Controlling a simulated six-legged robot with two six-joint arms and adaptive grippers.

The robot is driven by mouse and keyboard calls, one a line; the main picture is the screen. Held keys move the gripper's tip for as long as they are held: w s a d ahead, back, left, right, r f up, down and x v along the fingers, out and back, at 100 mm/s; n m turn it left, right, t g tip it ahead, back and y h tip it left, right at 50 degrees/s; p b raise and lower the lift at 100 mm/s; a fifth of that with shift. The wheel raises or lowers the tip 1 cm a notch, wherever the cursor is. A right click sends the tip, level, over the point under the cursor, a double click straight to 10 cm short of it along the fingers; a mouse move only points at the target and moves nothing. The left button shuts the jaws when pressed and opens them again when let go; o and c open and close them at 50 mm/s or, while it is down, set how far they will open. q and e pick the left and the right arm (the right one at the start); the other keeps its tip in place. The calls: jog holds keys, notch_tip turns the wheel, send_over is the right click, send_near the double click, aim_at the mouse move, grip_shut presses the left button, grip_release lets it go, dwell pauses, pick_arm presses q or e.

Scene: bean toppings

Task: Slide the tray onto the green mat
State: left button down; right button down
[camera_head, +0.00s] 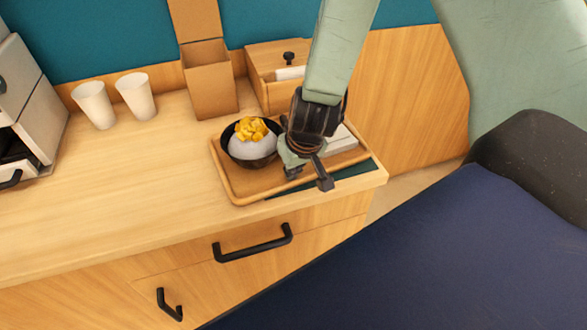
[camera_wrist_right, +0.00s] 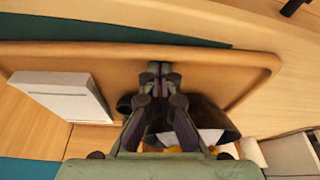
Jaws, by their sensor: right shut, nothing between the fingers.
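The wooden tray (camera_head: 238,190) lies on the counter near its right front corner. The green mat (camera_head: 345,180) shows as a dark strip along the tray's front right side; the tray hides the rest. A dark bowl (camera_head: 250,161) of white food with yellow topping stands on the tray's left part. A white box (camera_head: 342,138) lies on its right part. My right gripper (camera_head: 308,178) is over the tray, right of the bowl. In the wrist view its fingertips (camera_wrist_right: 160,68) are together and empty, by the tray's inner front side. I cannot tell whether they touch it. My left gripper is out of view.
Two white cups (camera_head: 115,98) stand at the back left. A brown upright holder (camera_head: 209,85) and a wooden box (camera_head: 268,70) with a black knob stand behind the tray. A grey machine (camera_head: 42,115) is at far left. The counter left of the tray is clear.

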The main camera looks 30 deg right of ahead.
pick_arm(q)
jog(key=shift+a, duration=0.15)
pick_arm(e)
jog(key=shift+a+r, duration=0.1)
jog(key=shift+a, duration=0.1)
jog(key=shift+s, duration=1.3)
jog(key=shift+w, duration=0.1)
